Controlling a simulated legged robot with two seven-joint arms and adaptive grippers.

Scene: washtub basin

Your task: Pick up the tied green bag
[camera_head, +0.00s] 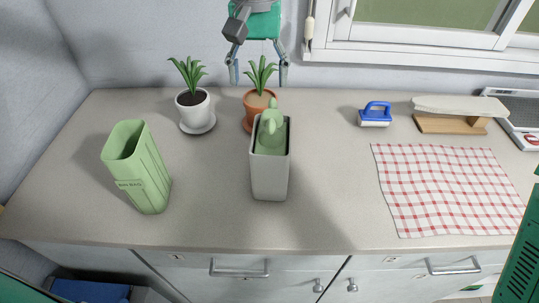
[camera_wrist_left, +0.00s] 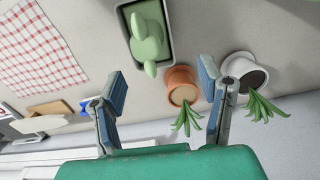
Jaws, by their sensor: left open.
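The tied green bag (camera_head: 272,132) sits in a narrow light-grey bin (camera_head: 270,178), its knotted top sticking up above the rim. In the left wrist view the bag (camera_wrist_left: 148,40) shows from above, inside the bin's rim; its lower part is hidden in the bin. My left gripper (camera_head: 258,77) is open and empty, fingers pointing down, beyond the bin near the back wall. In the left wrist view its fingers (camera_wrist_left: 162,83) are spread wide, and the bag lies ahead of them, apart from them. My right gripper is not in view.
A terracotta pot plant (camera_head: 248,120) stands just behind the bin, and a white pot plant (camera_head: 193,105) to its left. An empty green bin (camera_head: 148,182) stands at left. At right are a blue-handled brush (camera_head: 375,115), a checked cloth (camera_head: 445,185) and an ironing-board-like stand (camera_head: 455,123).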

